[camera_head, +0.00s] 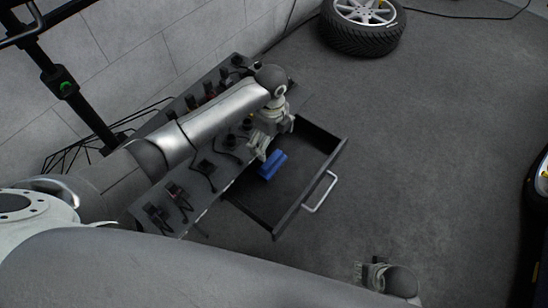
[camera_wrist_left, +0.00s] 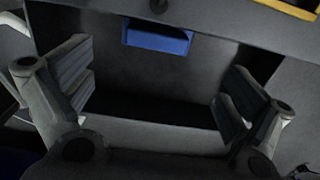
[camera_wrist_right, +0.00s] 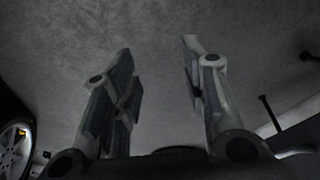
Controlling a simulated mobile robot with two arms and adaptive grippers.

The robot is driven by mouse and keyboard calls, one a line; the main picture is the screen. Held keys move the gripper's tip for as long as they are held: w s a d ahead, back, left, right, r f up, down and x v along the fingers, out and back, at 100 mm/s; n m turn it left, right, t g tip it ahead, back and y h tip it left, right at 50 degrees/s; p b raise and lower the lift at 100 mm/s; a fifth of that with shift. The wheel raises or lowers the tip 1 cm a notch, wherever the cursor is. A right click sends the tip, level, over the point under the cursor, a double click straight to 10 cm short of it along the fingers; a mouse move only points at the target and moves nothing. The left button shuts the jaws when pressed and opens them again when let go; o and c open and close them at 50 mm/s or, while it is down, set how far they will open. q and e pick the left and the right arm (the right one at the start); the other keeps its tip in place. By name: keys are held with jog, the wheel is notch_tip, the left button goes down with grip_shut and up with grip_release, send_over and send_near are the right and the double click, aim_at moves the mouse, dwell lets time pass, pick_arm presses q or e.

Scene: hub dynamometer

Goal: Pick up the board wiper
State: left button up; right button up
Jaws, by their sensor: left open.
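The board wiper, a blue block (camera_head: 273,165), lies in the open drawer (camera_head: 318,182). It also shows at the top of the left wrist view (camera_wrist_left: 158,38), near the drawer's wall. My left gripper (camera_head: 259,148) is above the drawer, close to the wiper on its upper left side in the head view. Its fingers (camera_wrist_left: 158,88) are spread wide with nothing between them, and the wiper lies beyond them. My right gripper (camera_head: 364,274) is low in the head view, away from the drawer. Its fingers (camera_wrist_right: 158,75) are apart and empty over the grey floor.
The drawer's silver handle (camera_head: 321,193) sticks out over the floor. A dark bench top (camera_head: 205,165) with several small black devices and cables lies beside the drawer. A wheel with tyre (camera_head: 362,25) rests at the top. The floor right of the drawer is clear.

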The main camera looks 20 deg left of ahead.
pick_arm(q)
jog(key=b, duration=0.1)
send_over(272, 159)
notch_tip(272, 159, down, 4)
jog(key=shift+f, duration=0.15)
jog(key=shift+f+b, duration=0.35)
jog(key=shift+f, duration=0.45)
notch_tip(272, 159, down, 4)
jog(key=shift+s+f+b, duration=0.1)
jog(key=shift+b, duration=0.7)
jog(key=shift+f, duration=0.2)
pick_arm(e)
jog(key=w+v, duration=0.3)
jog(key=v, duration=0.8)
jog(key=shift+s+r+t, duration=0.3)
jog(key=shift+s+r, duration=0.3)
jog(key=shift+r, duration=0.15)
pick_arm(q)
jog(key=shift+c, duration=0.3)
jog(key=c, duration=0.9)
